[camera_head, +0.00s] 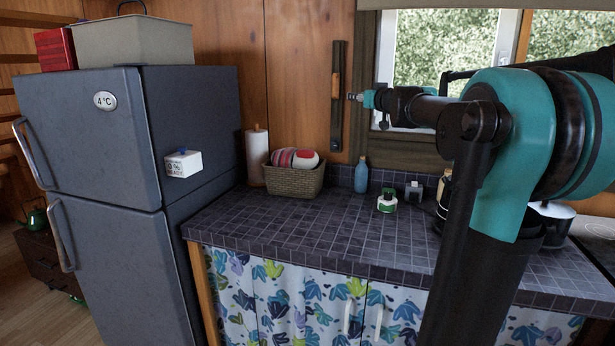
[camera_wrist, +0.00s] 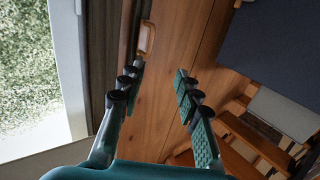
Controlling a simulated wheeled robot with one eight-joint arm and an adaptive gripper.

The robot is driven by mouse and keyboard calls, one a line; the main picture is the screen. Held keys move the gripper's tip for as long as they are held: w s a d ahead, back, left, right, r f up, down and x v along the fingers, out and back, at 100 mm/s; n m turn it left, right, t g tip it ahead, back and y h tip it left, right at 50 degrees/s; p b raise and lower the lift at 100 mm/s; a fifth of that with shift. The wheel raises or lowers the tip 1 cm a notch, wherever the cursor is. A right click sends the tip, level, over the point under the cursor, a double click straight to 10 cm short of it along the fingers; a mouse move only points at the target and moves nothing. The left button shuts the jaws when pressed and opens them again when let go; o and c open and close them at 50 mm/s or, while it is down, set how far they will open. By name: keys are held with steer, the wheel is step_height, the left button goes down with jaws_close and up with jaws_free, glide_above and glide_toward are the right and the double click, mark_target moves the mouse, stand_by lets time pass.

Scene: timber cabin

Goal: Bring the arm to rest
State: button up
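My gripper (camera_wrist: 158,76) is open and empty in the wrist view. Its two fingers stand well apart, with wooden wall visible between them. In the head view my gripper (camera_head: 358,97) is small, seen from the side in front of the window's left edge, high above the counter. It touches nothing that I can see. My teal and black arm reaches in from the right of the head view and hides part of the counter and window.
The tiled counter (camera_head: 290,230) below holds a basket (camera_head: 292,182), a blue bottle (camera_head: 361,175) and a green-and-white item (camera_head: 387,201). A grey fridge (camera_head: 90,140) stands at left. A dark rack (camera_head: 338,100) hangs on the wall beside the window (camera_head: 440,45).

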steer(key=s+a+f+g, duration=0.2)
steer(key=s+f, duration=0.4)
steer(key=f, duration=0.3)
steer(key=s+a+f+n+g, duration=0.1)
steer(key=s+a+f+g, duration=0.2)
steer(key=s+f, duration=0.45)
steer(key=s+a+f+g, duration=0.2)
steer(key=s+f, duration=0.2)
steer(key=f, duration=0.7)
steer(key=s+d+f+m+g+h, duration=0.2)
steer(key=s+d+f+g, duration=0.1)
steer(key=s+f, duration=0.9)
steer(key=s+d+f+m+g+h, duration=0.2)
steer(key=s+d+f, duration=0.4)
steer(key=s+f, duration=0.7)
steer(key=shift+s+g+h, duration=0.4)
steer(key=shift+s+h, duration=0.1)
steer(key=shift+h, duration=0.3)
